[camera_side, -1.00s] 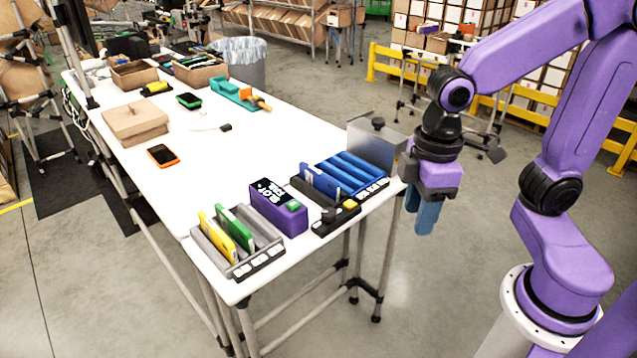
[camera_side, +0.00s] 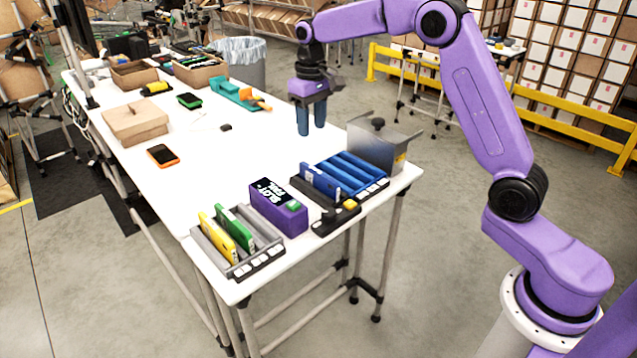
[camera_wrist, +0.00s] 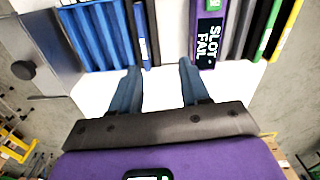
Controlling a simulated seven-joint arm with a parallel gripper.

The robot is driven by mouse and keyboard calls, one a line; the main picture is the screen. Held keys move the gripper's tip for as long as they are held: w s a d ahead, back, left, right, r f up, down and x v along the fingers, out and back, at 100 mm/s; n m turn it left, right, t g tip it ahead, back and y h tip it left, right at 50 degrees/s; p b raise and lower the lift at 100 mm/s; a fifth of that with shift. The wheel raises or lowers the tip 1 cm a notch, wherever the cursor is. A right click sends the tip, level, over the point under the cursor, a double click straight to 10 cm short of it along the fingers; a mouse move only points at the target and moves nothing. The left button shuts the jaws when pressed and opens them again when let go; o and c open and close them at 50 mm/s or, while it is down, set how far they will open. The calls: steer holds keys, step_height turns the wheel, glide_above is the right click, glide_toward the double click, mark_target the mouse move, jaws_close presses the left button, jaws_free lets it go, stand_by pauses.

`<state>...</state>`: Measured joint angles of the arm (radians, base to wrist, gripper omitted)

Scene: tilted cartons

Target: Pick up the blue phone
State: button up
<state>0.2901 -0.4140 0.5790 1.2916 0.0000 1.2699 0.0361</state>
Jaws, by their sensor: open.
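The blue phone (camera_side: 320,182) stands on edge, slightly tilted, at the left side of the blue slotted rack (camera_side: 352,172) in the side view. In the wrist view the phone (camera_wrist: 142,38) shows as a narrow upright strip beside the ribbed blue rack. My gripper (camera_side: 311,130) points down above the white table, behind the phone and racks as seen from the side. Its fingers are apart with nothing between them. In the wrist view the fingertips (camera_wrist: 159,70) spread just below the phone, which lies nearer the left finger.
A purple box marked "SLOT FAIL" (camera_side: 279,212) and a grey rack (camera_side: 268,232) with a yellow phone (camera_side: 218,239) and a green phone (camera_side: 235,229) stand left. An orange-edged device (camera_side: 163,155) lies on the open tabletop (camera_side: 240,160).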

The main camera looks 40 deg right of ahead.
mark_target(317, 171)
steer(key=shift+m, duration=0.5)
steer(key=shift+w+d+f, duration=0.4)
steer(key=shift+d+f, duration=0.25)
steer(key=shift+f, duration=2.35)
steer(key=shift+w+d+f, duration=0.4)
steer(key=shift+d+f, duration=0.25)
steer(key=shift+f, duration=2.4)
steer(key=shift+w+d+f, duration=0.4)
steer(key=shift+d+f, duration=0.25)
steer(key=shift+f, duration=2.35)
jaws_close()
